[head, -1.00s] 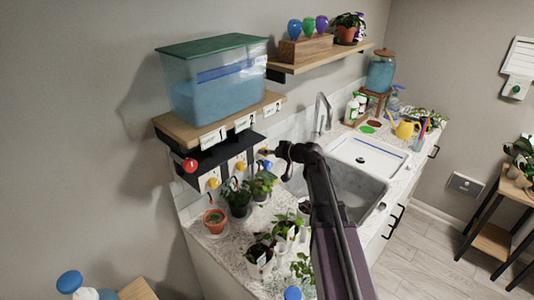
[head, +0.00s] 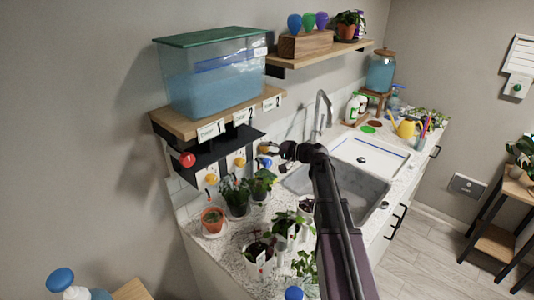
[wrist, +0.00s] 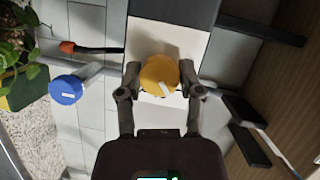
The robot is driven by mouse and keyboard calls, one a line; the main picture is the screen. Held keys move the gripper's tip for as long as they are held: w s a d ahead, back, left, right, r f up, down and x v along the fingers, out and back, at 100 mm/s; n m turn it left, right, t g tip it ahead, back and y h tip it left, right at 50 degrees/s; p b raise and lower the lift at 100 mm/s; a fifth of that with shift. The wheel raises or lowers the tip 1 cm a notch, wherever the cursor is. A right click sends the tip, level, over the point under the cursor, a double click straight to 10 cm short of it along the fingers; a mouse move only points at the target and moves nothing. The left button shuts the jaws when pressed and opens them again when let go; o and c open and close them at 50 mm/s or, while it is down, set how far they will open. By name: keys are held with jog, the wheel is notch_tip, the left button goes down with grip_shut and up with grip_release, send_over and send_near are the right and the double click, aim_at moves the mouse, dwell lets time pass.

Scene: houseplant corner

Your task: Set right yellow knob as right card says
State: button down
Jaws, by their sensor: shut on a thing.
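The right yellow knob (wrist: 159,75) sits on a pale plate in the wrist view, with a white mark on its face toward the lower right. My gripper (wrist: 160,92) has one finger on each side of the knob and is shut on it. In the head view my gripper (head: 270,149) is at the right end of the dark panel under the shelf and largely hides this knob. The right card (head: 271,103) hangs on the shelf's front edge; its dark figure looks like a 2, but the print is too small to be sure.
Two other yellow knobs (head: 211,179) and a red knob (head: 187,159) are to the left. A blue handle (wrist: 66,90) lies close left of my gripper. Potted plants (head: 237,194) stand below. A water tank (head: 212,85) rests on the shelf above.

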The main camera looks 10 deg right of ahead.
jog(key=m+b, duration=0.1)
jog(key=m+y+b, duration=0.1)
jog(key=m, duration=0.1)
jog(key=shift+f+t, duration=0.25)
jog(key=shift+t, duration=0.05)
jog(key=shift+r+m+t+y+b, duration=0.15)
jog(key=shift+m+t+y+b, duration=0.35)
jog(key=shift+m, duration=0.7)
jog(key=shift+c, duration=1.3)
grip_release()
jog(key=shift+r, duration=0.1)
